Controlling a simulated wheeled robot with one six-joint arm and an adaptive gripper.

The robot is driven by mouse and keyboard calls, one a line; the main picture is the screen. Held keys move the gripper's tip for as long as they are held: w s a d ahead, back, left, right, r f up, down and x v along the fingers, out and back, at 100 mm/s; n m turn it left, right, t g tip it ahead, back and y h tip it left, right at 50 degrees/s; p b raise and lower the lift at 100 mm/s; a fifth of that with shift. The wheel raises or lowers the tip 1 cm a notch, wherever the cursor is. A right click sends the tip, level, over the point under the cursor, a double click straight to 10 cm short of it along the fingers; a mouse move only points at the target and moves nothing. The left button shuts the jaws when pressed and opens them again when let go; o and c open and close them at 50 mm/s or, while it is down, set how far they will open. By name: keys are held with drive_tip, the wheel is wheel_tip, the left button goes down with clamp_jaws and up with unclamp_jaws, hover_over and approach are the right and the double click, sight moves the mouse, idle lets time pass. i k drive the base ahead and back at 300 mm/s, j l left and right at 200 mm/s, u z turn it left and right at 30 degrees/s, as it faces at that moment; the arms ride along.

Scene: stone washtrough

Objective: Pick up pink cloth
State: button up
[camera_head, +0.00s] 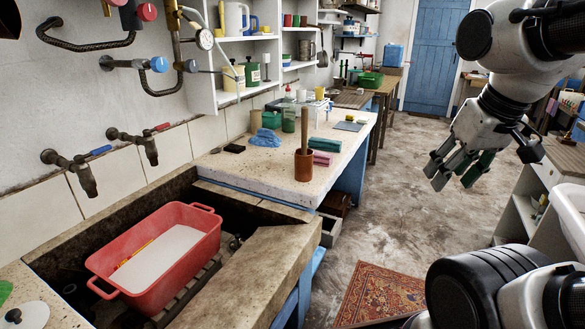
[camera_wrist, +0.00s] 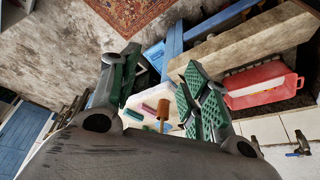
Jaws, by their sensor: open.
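The pink cloth (camera_head: 322,159) lies folded on the speckled stone counter (camera_head: 262,170), just in front of a folded teal cloth (camera_head: 325,144). A brown pot with an upright wooden handle (camera_head: 304,166) stands in front of it, to the left. The pink cloth also shows small in the wrist view (camera_wrist: 163,109), beyond the fingers. My gripper (camera_head: 453,176) is open and empty, above the floor to the right of the counter and well apart from the cloth.
A red tub (camera_head: 158,262) sits in the stone trough at the left. A crumpled blue cloth (camera_head: 265,138), a clear green bottle (camera_head: 288,112) and a green container (camera_head: 271,119) stand further back on the counter. Wall shelves (camera_head: 238,98) hang above. Open floor (camera_head: 410,215) lies right of the counter.

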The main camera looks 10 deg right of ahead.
sight(321, 158)
drive_tip(key=k+j+u, duration=0.15)
drive_tip(key=u, duration=0.25)
drive_tip(key=k+j+u, duration=0.1)
drive_tip(key=j+u, duration=0.25)
drive_tip(key=k+j+u, duration=0.1)
drive_tip(key=u, duration=2.45)
drive_tip(key=l+u, duration=0.2)
drive_tip(key=k+l+u, duration=0.35)
drive_tip(key=k+l, duration=0.2)
drive_tip(key=k, duration=0.15)
drive_tip(key=k+l+u, duration=0.15)
drive_tip(key=k+l, duration=0.2)
drive_tip(key=k, duration=0.15)
drive_tip(key=k+l+u, duration=0.15)
drive_tip(key=k, duration=0.4)
drive_tip(key=k+l+u, duration=0.15)
drive_tip(key=k, duration=0.4)
drive_tip(key=k+l+u, duration=0.15)
drive_tip(key=k, duration=0.4)
drive_tip(key=l, duration=0.1)
